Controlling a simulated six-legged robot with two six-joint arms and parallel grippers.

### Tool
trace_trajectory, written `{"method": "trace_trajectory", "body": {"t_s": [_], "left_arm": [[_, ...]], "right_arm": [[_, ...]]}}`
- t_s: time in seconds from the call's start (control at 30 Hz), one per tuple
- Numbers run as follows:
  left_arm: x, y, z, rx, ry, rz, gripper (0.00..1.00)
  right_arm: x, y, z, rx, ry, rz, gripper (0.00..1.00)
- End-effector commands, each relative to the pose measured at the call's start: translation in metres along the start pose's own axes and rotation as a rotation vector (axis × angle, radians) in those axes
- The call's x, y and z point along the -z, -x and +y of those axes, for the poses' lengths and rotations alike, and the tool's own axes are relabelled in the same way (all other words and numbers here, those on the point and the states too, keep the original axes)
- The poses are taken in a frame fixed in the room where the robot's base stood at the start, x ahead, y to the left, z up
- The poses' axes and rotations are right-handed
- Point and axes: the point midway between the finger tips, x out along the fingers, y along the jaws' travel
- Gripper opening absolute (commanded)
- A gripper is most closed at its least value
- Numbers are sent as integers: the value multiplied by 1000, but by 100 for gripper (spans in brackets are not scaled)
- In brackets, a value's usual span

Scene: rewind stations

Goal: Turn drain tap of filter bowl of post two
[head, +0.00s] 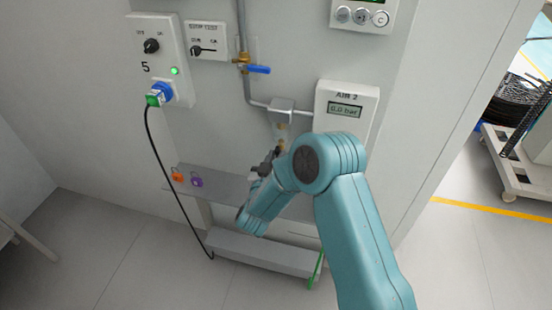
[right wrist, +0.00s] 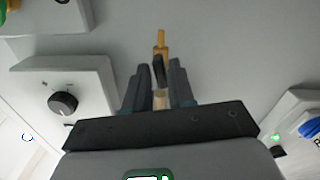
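The filter unit (head: 282,112) is a grey block on the pipe in the head view, with a small brass part (head: 281,148) below it. My right arm partly covers its lower end. My right gripper (head: 274,160) is just below this brass part. In the right wrist view a brass stem (right wrist: 160,40) with a dark lever-like piece (right wrist: 158,70) lies between the two fingers of my right gripper (right wrist: 160,76). The fingers are a little apart, close on both sides of it. I cannot tell whether they touch it. My left gripper is out of view.
Right of the filter is a panel reading 0.0 bar (head: 345,109). A blue-handled valve (head: 258,69) sits on the pipe above. A grey shelf (head: 222,188) holds an orange padlock (head: 177,176) and a purple one (head: 196,182). A black cable (head: 160,170) hangs at left.

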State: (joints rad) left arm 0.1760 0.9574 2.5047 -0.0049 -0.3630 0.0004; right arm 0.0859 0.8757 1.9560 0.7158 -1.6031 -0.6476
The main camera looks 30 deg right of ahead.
Motion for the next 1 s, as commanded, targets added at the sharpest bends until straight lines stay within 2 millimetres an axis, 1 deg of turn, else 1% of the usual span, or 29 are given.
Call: {"method": "trace_trajectory", "body": {"t_s": [0.03, 0.07, 0.2, 0.33, 0.4, 0.7, 0.73, 0.77, 0.8, 1.0], "left_arm": [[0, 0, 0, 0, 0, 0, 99], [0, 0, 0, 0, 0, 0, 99], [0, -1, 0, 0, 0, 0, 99], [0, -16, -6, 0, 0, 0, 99], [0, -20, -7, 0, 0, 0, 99], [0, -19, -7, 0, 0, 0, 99], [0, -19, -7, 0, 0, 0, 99], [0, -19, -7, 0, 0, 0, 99], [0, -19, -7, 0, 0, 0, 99], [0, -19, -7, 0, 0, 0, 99]], "right_arm": [[0, 0, 0, 0, 0, 0, 6], [0, 0, 0, 0, 0, 0, 0], [0, 0, 0, 0, -2, 0, 0], [-5, 0, -1, 0, -70, 1, 0], [-4, 0, -1, -1, -112, 2, 0], [0, 0, 0, -1, -137, -1, 0], [0, 0, 0, -1, -137, -1, 16], [0, 0, 0, -1, -136, -1, 26], [0, 0, 0, -1, -136, -1, 38], [0, 0, 0, 0, -136, -1, 38]]}}
